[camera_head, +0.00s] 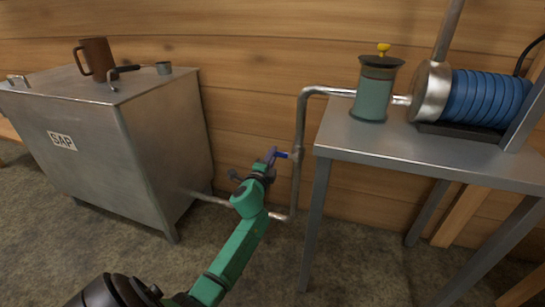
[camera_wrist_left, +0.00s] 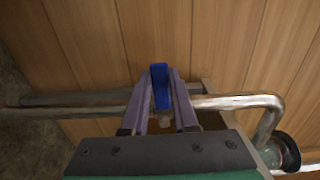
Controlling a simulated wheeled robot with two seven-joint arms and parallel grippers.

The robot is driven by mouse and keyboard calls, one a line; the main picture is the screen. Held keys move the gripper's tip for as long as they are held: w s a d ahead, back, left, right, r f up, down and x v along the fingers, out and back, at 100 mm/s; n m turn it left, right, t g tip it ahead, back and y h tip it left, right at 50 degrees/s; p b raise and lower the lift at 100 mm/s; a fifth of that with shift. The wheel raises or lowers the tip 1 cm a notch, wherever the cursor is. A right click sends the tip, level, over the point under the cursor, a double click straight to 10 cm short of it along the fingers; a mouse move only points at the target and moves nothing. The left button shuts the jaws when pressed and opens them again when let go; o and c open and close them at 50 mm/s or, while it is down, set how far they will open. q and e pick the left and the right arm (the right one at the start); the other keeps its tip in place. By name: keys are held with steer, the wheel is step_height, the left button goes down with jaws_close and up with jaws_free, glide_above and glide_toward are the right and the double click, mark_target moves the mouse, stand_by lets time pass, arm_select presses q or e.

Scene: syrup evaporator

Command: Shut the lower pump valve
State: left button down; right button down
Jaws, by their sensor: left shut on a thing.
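The lower pump valve has a blue handle (camera_head: 282,155) on the upright stretch of metal pipe (camera_head: 300,125) between the sap tank and the pump table. The handle appears to stick out sideways, across the upright pipe. My left gripper (camera_head: 271,156) reaches up to it from below and is shut on the handle. In the left wrist view the blue handle (camera_wrist_left: 160,86) stands between the two purple-grey fingers (camera_wrist_left: 161,100). The fingers hide part of the handle and the valve body. My right gripper is not in view.
A metal tank (camera_head: 160,140) marked SAP stands at left with a brown mug (camera_head: 97,58) on top. At right a metal table (camera_head: 430,152) holds a glass filter jar (camera_head: 374,95) and a blue ribbed pump motor (camera_head: 485,97). A wooden wall (camera_head: 250,60) is close behind the pipe.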

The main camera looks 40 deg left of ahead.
arm_select(q)
steer(key=shift+f, duration=0.1)
steer(key=c, duration=0.7)
jaws_free()
steer(key=p+v, duration=0.2)
steer(key=v, duration=1.2)
steer(key=shift+s+d, duration=0.15)
steer(key=shift+s, duration=0.2)
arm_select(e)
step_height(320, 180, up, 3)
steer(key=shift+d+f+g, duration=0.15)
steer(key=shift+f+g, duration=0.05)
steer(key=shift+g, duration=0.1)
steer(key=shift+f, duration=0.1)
